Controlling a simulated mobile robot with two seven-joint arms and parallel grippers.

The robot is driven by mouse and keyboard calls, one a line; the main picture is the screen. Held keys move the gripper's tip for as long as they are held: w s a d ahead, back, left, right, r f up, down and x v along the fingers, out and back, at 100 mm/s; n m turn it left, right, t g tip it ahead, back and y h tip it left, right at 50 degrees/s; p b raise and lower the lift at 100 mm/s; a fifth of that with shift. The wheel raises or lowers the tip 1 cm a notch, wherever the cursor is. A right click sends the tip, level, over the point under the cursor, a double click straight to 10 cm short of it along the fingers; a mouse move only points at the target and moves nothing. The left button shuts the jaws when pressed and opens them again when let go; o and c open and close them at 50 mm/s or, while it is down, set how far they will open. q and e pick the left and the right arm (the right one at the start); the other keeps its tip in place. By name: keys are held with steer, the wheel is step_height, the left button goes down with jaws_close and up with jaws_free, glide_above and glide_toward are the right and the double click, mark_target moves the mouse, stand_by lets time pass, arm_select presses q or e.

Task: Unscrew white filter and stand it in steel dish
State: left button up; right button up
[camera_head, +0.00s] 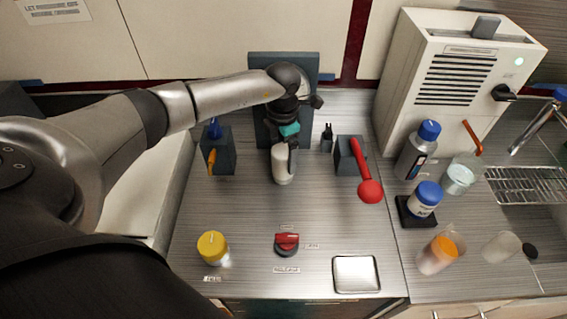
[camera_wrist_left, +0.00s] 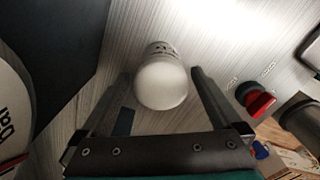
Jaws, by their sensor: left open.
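The white filter (camera_head: 282,168) is a white cylinder in front of a dark grey upright panel (camera_head: 268,120). Its rounded white end and a band of dark slots show in the left wrist view (camera_wrist_left: 163,84). My left gripper (camera_head: 286,152) is at the filter, open, with one finger on each side of it. In the left wrist view, a gap shows between the filter and the fingers (camera_wrist_left: 160,76). How the filter is joined to its mount is hidden. The steel dish (camera_head: 356,275) lies empty at the counter's front. My right gripper is not in view.
A red knob (camera_head: 287,242) and a yellow-lidded jar (camera_head: 212,247) stand at the front. A grey holder with a red scoop (camera_head: 369,188) is right of the filter. Bottles and a white machine (camera_head: 455,80) fill the right. The middle of the counter is clear.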

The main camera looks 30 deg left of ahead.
arm_select(q)
steer(key=m+b, duration=0.3)
steer(key=m, duration=0.4)
steer(key=shift+f, duration=0.1)
steer(key=m+b, duration=0.1)
steer(key=m, duration=0.2)
steer(key=shift+m+b, duration=0.7)
steer(key=shift+m, duration=1)
